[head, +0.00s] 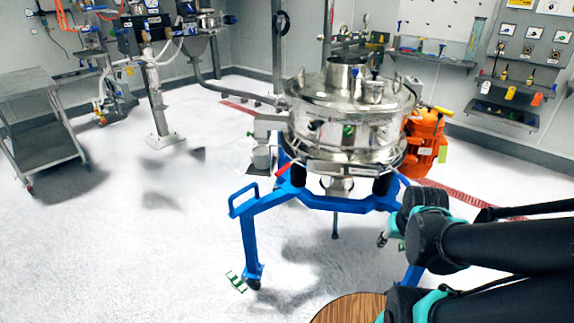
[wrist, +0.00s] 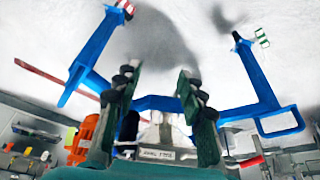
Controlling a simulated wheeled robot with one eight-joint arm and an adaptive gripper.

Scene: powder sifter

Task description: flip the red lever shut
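The red lever (head: 282,169) shows in the head view as a small red handle on the left side of the steel powder sifter (head: 345,128), just above the blue stand. In the wrist view, which is upside down, the red lever (wrist: 251,161) lies near the bottom edge, right of my gripper. My gripper (wrist: 157,82) has its two dark green fingers spread apart with nothing between them. It is apart from the lever. In the head view my arm comes in from the right, and I cannot make out the fingers there.
The blue stand (head: 249,228) carries the sifter, with legs spread over the white floor. An orange motor (head: 424,138) sits at the sifter's right. A grey cart (head: 40,128) stands far left. A round wooden top (head: 350,308) is at the bottom. Floor left of the stand is clear.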

